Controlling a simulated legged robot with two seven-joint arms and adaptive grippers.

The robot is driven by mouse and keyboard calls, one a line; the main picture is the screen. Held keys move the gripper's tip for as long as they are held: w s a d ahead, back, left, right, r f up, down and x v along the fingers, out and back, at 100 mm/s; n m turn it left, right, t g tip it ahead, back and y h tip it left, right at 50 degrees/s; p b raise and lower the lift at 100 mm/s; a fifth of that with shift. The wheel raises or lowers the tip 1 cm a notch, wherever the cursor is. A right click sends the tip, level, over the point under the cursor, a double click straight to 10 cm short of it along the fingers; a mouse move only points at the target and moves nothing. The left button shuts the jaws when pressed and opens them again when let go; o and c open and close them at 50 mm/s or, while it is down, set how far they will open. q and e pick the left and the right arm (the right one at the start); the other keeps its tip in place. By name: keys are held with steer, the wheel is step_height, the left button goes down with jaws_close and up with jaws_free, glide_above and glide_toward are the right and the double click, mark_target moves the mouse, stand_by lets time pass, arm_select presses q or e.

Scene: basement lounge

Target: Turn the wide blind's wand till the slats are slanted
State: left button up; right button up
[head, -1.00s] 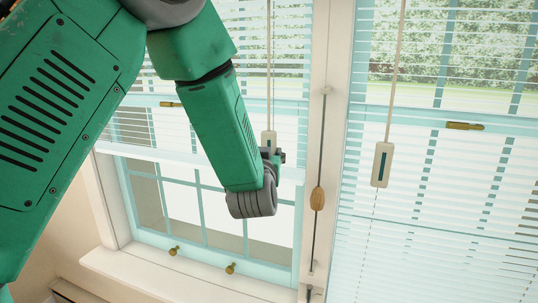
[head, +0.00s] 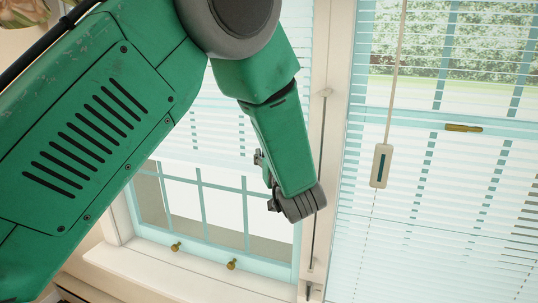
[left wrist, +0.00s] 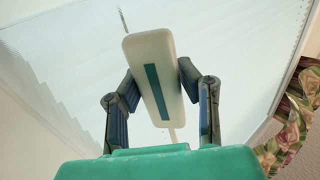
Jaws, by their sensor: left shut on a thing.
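The left blind (head: 220,128) hangs over the left window, mostly hidden by my arm; how far its slats are slanted is hard to tell. My left gripper (head: 262,182) is in front of this window, turned with its fingers toward the left. In the left wrist view my left gripper (left wrist: 157,80) is shut on a white wand handle (left wrist: 140,58) with a blue stripe, one finger on each side. The handle does not show in the head view. The right blind (head: 450,190) has its own wand handle (head: 381,165), hanging free. My right gripper is not in view.
A cream post (head: 335,130) with a dark cord (head: 314,245) stands between the windows, close to my left gripper. Brass knobs (head: 231,264) sit on the left window's lower rail above the sill (head: 160,275). A floral curtain (left wrist: 290,125) shows at right in the wrist view.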

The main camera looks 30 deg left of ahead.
arm_select(q)
steer(key=shift+f, duration=0.1)
steer(key=o, duration=1.2)
steer(key=shift+d, duration=0.1)
steer(key=shift+w, duration=0.1)
steer(key=shift+d, duration=0.1)
steer(key=shift+d, duration=0.15)
steer(key=v, duration=1.1)
steer(key=shift+s+d, duration=0.25)
steer(key=shift+s, duration=0.1)
